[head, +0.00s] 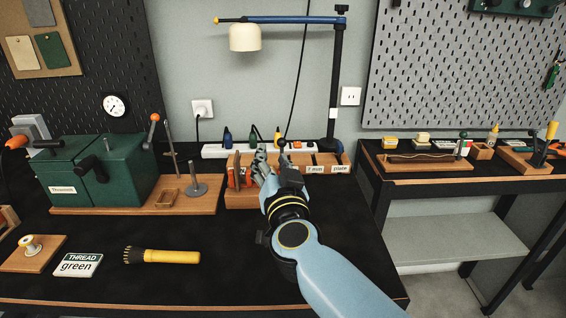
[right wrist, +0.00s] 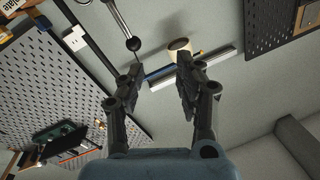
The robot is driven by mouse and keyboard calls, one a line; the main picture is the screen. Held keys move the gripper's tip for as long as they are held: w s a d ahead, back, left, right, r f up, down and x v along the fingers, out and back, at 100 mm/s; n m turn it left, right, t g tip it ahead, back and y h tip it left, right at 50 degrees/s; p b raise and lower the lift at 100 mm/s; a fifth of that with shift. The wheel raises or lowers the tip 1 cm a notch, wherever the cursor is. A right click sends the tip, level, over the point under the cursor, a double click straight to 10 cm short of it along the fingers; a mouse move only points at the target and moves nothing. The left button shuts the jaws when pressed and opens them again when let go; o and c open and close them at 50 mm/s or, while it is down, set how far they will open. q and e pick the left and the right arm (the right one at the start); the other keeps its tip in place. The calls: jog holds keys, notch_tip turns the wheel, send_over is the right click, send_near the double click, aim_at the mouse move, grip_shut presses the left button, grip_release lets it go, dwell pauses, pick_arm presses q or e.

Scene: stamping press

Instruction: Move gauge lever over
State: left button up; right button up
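The gauge has a wooden base (head: 237,199) with labels reading "7 mm" and "plate". A thin lever with a dark ball knob (head: 283,143) rises from behind my right gripper (head: 273,168). The gripper and forearm hide much of the gauge and the lever's lower part. In the right wrist view, the rod and ball knob (right wrist: 133,44) show just beyond the left fingertip, not clearly between the fingers. There my right gripper (right wrist: 159,62) is open, with nothing between its fingertips. My left gripper is not in view.
A lamp post (head: 335,90) stands behind. The front middle of the bench is clear.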

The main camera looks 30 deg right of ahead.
aim_at(282, 145)
jog(key=w+d+h+b, duration=0.1)
jog(key=w+d, duration=0.1)
jog(key=w+d+f+m+g+b, duration=0.1)
jog(key=w+d, duration=0.1)
jog(key=w+d+m+g+h+b, duration=0.1)
jog(key=w+d, duration=0.1)
jog(key=shift+w+d+f+h, duration=0.2)
jog(key=shift+w+d+h, duration=0.1)
jog(key=shift+w, duration=0.1)
jog(key=shift+s+a, duration=0.1)
jog(key=shift+c, duration=1.1)
jog(key=shift+r, duration=0.1)
jog(key=c, duration=0.5)
